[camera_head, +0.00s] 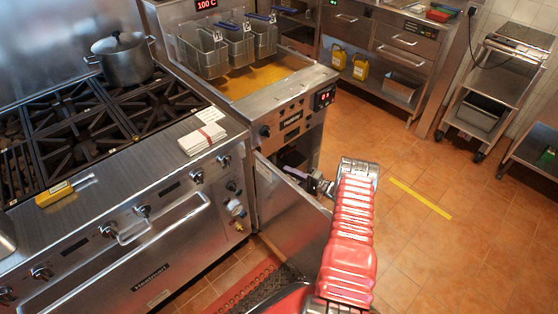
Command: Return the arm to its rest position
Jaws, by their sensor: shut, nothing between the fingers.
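My red arm reaches up from the bottom centre and bends at a grey metal joint. My gripper (312,184) points left from there, small and partly lost against the dark cabinet behind it. It looks shut, with nothing visible in it. It is close to the top edge of the open fryer cabinet door (288,215); I cannot tell whether it touches. The fryer (290,100) stands just beyond, its cabinet open below the front panel. A purple piece (295,172) shows inside the cabinet, left of my gripper.
The range (120,235) with a pot (124,58) fills the left. Fryer baskets (238,45) hang above the yellow oil. Yellow jugs (361,66) sit on a shelf behind. A steel cart (500,75) stands at the back right.

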